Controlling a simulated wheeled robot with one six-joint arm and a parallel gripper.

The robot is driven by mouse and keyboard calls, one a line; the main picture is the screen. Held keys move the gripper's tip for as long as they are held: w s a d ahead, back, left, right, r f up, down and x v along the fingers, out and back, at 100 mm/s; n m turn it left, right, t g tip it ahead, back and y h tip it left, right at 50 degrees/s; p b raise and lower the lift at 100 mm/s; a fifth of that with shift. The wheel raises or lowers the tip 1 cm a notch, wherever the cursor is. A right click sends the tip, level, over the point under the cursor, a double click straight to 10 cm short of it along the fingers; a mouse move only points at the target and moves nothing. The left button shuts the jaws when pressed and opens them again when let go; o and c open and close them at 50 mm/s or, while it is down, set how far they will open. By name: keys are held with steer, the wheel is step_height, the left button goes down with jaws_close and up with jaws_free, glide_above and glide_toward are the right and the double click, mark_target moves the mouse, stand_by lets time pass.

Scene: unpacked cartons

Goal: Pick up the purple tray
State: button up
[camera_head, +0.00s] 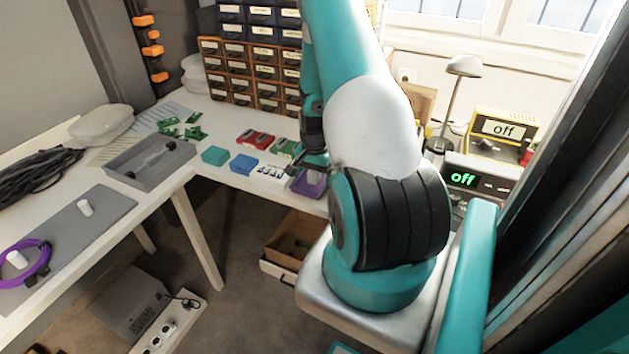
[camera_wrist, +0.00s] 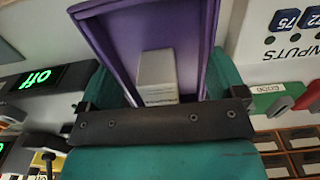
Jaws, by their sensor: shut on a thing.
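The purple tray (camera_head: 309,183) is at the front edge of the white bench, just under my gripper (camera_head: 314,165). In the wrist view the tray (camera_wrist: 124,38) fills the upper middle, with a small pale grey box (camera_wrist: 157,75) inside it. My gripper is shut on the tray, with teal and black parts on both sides of its near end. The arm hides part of the tray in the head view, and I cannot tell whether it touches the bench.
Left of the tray are a white block piece (camera_head: 271,174), a blue box (camera_head: 243,164) and a teal box (camera_head: 215,155). Drawer cabinets (camera_head: 254,70) stand behind. Instruments reading "off" (camera_head: 480,178) and a lamp (camera_head: 464,67) stand right. An open carton (camera_head: 296,240) is below.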

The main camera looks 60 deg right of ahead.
step_height(320, 180, up, 18)
steer(key=w+a+f+n, duration=0.4)
steer(key=a, duration=0.3)
steer(key=w+a+f+n, duration=0.3)
steer(key=w+a+f, duration=0.1)
steer(key=a, duration=0.3)
steer(key=a+f+n, duration=0.4)
steer(key=a+n, duration=0.1)
steer(key=a, duration=0.4)
steer(key=a+f+n, duration=0.5)
steer(key=a, duration=0.4)
steer(key=shift+a+b, duration=0.15)
steer(key=shift+b, duration=0.3)
steer(key=shift+a, duration=0.1)
